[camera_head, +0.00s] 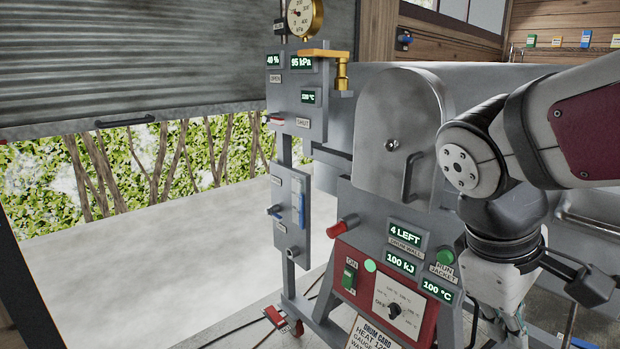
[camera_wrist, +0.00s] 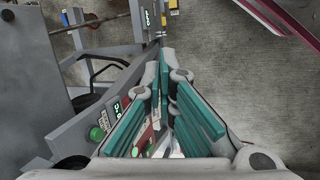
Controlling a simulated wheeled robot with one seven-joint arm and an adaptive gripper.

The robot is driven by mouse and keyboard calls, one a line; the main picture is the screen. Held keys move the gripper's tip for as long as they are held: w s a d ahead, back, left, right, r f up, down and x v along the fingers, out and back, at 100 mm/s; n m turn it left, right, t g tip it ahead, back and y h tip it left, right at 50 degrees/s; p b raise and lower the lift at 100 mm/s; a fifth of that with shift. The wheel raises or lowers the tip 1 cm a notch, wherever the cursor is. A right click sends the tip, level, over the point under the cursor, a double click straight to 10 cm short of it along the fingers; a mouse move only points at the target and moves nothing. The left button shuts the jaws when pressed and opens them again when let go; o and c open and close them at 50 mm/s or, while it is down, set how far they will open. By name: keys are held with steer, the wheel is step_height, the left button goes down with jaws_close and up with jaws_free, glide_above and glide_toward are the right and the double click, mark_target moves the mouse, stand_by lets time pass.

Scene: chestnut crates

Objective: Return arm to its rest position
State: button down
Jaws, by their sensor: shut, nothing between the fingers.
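My arm reaches in from the right of the head view, bent in front of the machine's right side. My gripper (camera_wrist: 166,60) points away from the wrist camera with its teal-padded fingers together at the tips and nothing between them. In the head view its lower part shows at the bottom right (camera_head: 511,318), but the fingertips are unclear. It hangs beside the machine's control panel, right of the green round button (camera_head: 445,254). I cannot tell the exact gap to the machine. In the wrist view the grey floor lies beyond the fingertips.
The grey drum machine has a closed rounded door (camera_head: 400,120), a red control panel (camera_head: 372,283) and a red knob (camera_head: 343,227). A brass gauge (camera_head: 304,17) and brass lever (camera_head: 325,54) stand above.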

steer(key=s+a+f+m+y, duration=0.1)
steer(key=s+a+m+y, duration=0.15)
steer(key=s, duration=0.45)
steer(key=s+a+f+m+y, duration=0.1)
steer(key=s+a+m+y, duration=0.1)
steer(key=s+m, duration=0.35)
step_height(320, 180, up, 23)
steer(key=s+n+t+p, duration=0.1)
steer(key=t+p, duration=0.2)
steer(key=p, duration=1.8)
steer(key=shift+d+f+n+t, duration=0.15)
steer(key=shift+f+n+t, duration=0.05)
steer(key=shift+n+t, duration=0.1)
